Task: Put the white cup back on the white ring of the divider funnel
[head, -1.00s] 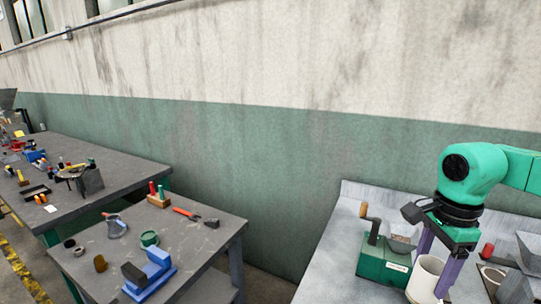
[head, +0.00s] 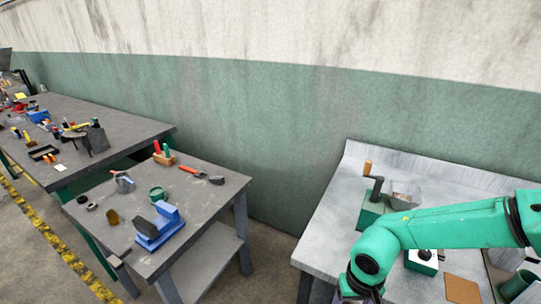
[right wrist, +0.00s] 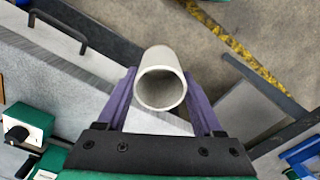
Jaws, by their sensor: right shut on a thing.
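The white cup (right wrist: 148,62) is between the purple fingers of my right gripper (right wrist: 160,88), which is shut on it. Its round opening faces the wrist camera and its inside looks empty. In the head view my right wrist (head: 362,282) is at the bottom edge; the fingers and cup are out of sight there. The wrist view shows floor and the bench's edge behind the cup. I cannot make out the divider funnel or its white ring in either current view. My left gripper is not in view.
The pale bench (head: 340,215) carries a green hand-cranked device (head: 368,215) at the back and a green box with a black knob (head: 422,258). A brown square (head: 462,290) lies to its right. A grey table (head: 110,235) with tools stands left, across a floor gap.

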